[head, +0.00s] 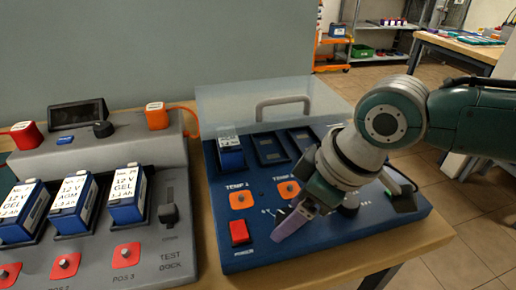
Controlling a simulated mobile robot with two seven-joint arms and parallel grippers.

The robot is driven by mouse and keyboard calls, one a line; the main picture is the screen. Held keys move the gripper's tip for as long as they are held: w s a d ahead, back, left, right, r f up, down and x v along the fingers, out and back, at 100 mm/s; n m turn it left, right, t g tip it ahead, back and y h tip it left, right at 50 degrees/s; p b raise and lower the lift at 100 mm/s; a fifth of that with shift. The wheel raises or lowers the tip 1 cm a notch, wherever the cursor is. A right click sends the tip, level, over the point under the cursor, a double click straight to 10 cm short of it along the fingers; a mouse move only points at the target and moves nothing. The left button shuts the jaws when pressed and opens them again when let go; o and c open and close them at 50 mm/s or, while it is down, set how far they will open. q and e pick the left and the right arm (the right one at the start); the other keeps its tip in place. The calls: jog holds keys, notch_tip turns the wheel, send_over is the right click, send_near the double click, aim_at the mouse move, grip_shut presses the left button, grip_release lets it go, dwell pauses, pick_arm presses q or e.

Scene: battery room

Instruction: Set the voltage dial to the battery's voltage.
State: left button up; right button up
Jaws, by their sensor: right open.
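The blue charger (255,255) stands on the bench under a raised clear lid with a grey handle. A blue battery with a white label (230,153) sits in its left bay; the label is too small to read. My right gripper (345,218) is open over the right front of the charger, fingers spread apart. A dark round knob (350,204) shows between the fingers, partly hidden by my wrist; its marks and setting cannot be read, and I cannot tell whether a finger touches it. My left gripper is out of view.
A grey test dock (178,252) at left holds several blue batteries labelled 12 V (126,197). The charger has a red power switch (239,232) and orange buttons (241,200). Floor (485,245) is open at right, with shelves (385,40) behind.

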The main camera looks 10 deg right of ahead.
jog(key=shift+c, duration=0.3)
grip_shut()
dwell(0.3)
